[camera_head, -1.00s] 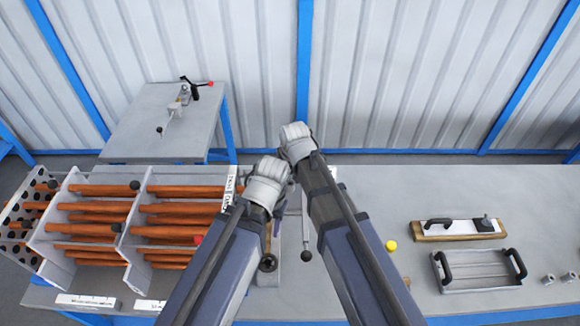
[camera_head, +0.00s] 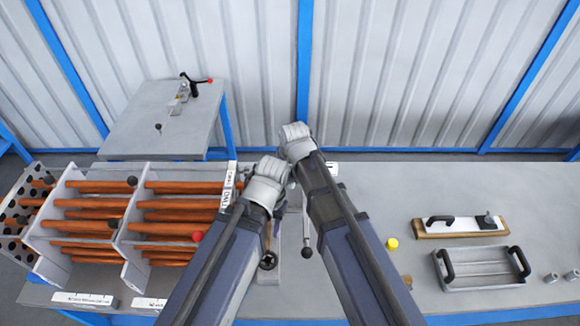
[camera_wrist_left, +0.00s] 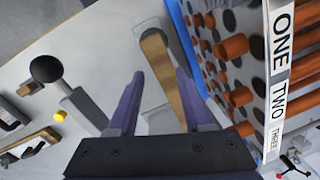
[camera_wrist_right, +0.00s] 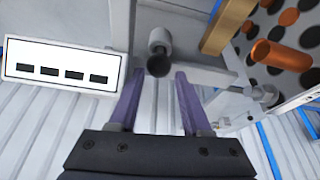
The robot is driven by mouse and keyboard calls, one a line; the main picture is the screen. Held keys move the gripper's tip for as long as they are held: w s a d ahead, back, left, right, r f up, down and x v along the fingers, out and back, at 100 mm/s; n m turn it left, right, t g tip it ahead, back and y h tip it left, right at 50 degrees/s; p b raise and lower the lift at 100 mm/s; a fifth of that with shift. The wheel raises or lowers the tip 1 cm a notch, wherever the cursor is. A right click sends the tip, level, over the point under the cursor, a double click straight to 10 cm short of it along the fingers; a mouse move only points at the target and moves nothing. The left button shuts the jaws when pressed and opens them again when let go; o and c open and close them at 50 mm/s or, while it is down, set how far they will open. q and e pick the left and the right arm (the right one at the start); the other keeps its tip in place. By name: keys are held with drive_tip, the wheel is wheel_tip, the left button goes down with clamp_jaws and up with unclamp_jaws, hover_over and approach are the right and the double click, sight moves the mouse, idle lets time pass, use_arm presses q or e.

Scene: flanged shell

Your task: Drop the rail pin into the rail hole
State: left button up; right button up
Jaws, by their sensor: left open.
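I cannot tell for sure which part is the rail pin or where the rail hole is. A black ball on a grey cylinder (camera_wrist_right: 158,63) shows just past my right fingertips in the right wrist view. My right gripper (camera_wrist_right: 155,82) is open, with nothing clearly between its fingers. My left gripper (camera_wrist_left: 160,82) is open, with a wood-coloured bar (camera_wrist_left: 163,70) beyond its fingers. In the head view my forearms hide most of both grippers.
A rack of orange rods (camera_head: 95,215) stands left. A small table (camera_head: 150,130) with a clamp stands behind.

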drive_tip(key=shift+o, duration=0.7)
drive_tip(key=shift+d, duration=0.1)
use_arm(q)
drive_tip(key=shift+r, duration=0.15)
use_arm(e)
drive_tip(key=shift+r, duration=0.15)
use_arm(q)
drive_tip(key=shift+r+p, duration=0.25)
drive_tip(key=shift+p, duration=0.15)
use_arm(e)
drive_tip(key=shift+d+r, duration=0.1)
drive_tip(key=shift+r, duration=0.15)
use_arm(q)
wheel_tip(320, 180, up, 6)
drive_tip(key=p, duration=0.6)
drive_tip(key=shift+r, duration=0.2)
use_arm(e)
drive_tip(key=v, duration=0.7)
drive_tip(key=shift+s+a, duration=0.1)
drive_tip(key=shift+a, duration=0.15)
use_arm(q)
drive_tip(key=shift+s, duration=0.1)
use_arm(e)
drive_tip(key=shift+s, duration=0.1)
